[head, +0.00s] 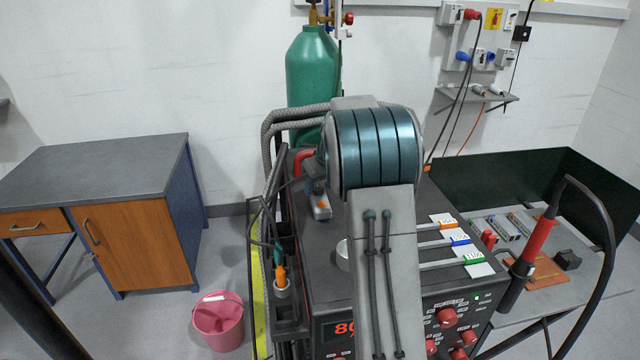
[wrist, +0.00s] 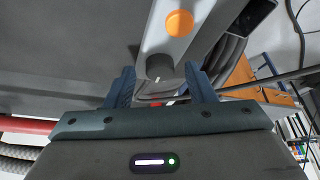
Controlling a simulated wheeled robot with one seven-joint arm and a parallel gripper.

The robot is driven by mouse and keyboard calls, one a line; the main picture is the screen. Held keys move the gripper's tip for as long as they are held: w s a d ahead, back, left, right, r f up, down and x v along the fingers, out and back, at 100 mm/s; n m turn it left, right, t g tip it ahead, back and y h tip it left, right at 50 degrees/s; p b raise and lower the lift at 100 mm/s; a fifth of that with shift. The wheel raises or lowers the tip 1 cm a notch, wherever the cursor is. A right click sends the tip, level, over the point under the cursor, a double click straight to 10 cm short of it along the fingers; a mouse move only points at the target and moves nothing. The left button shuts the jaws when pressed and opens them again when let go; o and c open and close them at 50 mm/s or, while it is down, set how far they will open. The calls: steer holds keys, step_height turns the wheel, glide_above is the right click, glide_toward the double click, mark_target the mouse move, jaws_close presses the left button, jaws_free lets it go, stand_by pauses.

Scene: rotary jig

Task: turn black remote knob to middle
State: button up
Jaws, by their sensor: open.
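The black remote knob (wrist: 158,67) shows in the wrist view as a short dark cylinder with a small white mark on its lower edge. It sits at the near end of a grey remote (wrist: 188,42) that has an orange round button. My gripper (wrist: 160,86) is open, with one dark blue finger on each side of the knob. Gaps show between the fingers and the knob. In the head view, the remote (head: 321,208) lies at the back left of the black machine top. There my arm hides most of my gripper, and the knob cannot be made out.
The black machine (head: 312,262) has red knobs and a red display on its front. Labelled sliders (head: 445,243) lie on its right top. A green gas cylinder (head: 313,75) stands behind it. Hoses and cables run along its left side. A pink bucket (head: 218,325) stands on the floor.

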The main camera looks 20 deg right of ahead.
steer(key=c, duration=1)
steer(key=shift+o, duration=0.2)
steer(key=shift+m, duration=0.3)
steer(key=m, duration=0.1)
steer(key=m+h, duration=0.1)
steer(key=m, duration=0.1)
steer(key=m+h, duration=0.1)
steer(key=m, duration=0.1)
steer(key=shift+a, duration=0.35)
steer(key=m, duration=0.2)
steer(key=m+g+h, duration=0.1)
steer(key=m, duration=0.1)
steer(key=shift+w+a+r+h, duration=0.1)
steer(key=shift+w+h, duration=0.05)
steer(key=shift+h, duration=0.15)
steer(key=m, duration=0.3)
steer(key=shift+g+h, duration=0.4)
steer(key=o, duration=1)
steer(key=shift+c, duration=0.2)
